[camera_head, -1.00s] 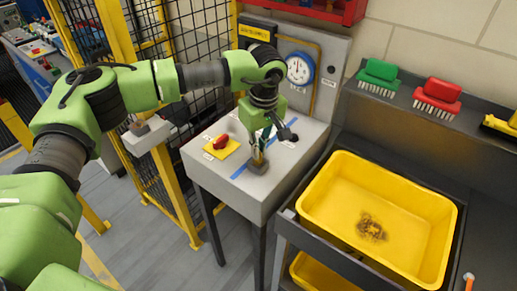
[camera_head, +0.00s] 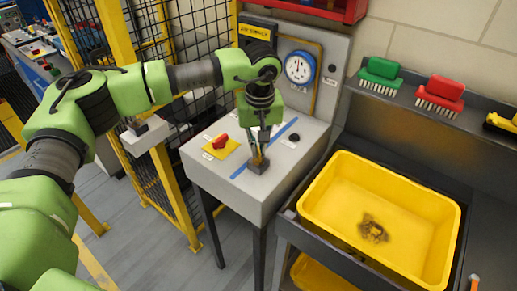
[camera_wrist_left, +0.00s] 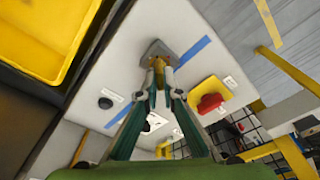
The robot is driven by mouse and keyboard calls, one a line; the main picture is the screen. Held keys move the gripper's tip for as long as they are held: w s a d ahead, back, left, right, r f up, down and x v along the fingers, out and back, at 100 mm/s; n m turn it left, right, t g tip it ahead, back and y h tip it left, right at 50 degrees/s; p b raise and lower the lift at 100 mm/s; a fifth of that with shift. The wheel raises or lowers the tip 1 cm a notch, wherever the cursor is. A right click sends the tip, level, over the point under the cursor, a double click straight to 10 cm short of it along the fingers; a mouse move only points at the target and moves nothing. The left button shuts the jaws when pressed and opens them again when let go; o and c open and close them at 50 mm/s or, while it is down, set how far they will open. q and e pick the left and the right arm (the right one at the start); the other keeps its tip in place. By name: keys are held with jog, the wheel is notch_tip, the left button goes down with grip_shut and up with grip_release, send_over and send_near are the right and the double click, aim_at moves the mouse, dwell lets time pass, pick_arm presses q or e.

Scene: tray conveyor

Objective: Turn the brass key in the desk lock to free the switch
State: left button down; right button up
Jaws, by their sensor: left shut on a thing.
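The brass key (camera_wrist_left: 159,66) stands in the grey desk lock (camera_wrist_left: 157,48) in the left wrist view. The lock also shows on the pale desk top (camera_head: 258,167) in the head view. My left gripper (camera_head: 258,152) points down over the lock, its fingertips closed on the key. The fingers partly hide the key in the head view. The red switch (camera_head: 220,142) sits on a yellow plate left of the lock; it also shows in the left wrist view (camera_wrist_left: 210,103). My right gripper is in no view.
A black knob (camera_head: 294,137) and blue tape strips lie on the desk top. A gauge (camera_head: 299,67) is on the panel behind. A yellow tub (camera_head: 451,210) stands to the right. A mesh fence with yellow posts (camera_head: 178,200) stands on the left.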

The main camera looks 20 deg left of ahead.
pick_arm(q)
jog(key=shift+m, duration=0.3)
jog(key=shift+m+b, duration=0.4)
jog(key=shift+m, duration=1)
jog(key=shift+f+m+h+b, duration=0.1)
jog(key=shift+m+h+b, duration=0.2)
jog(key=shift+m, duration=1.2)
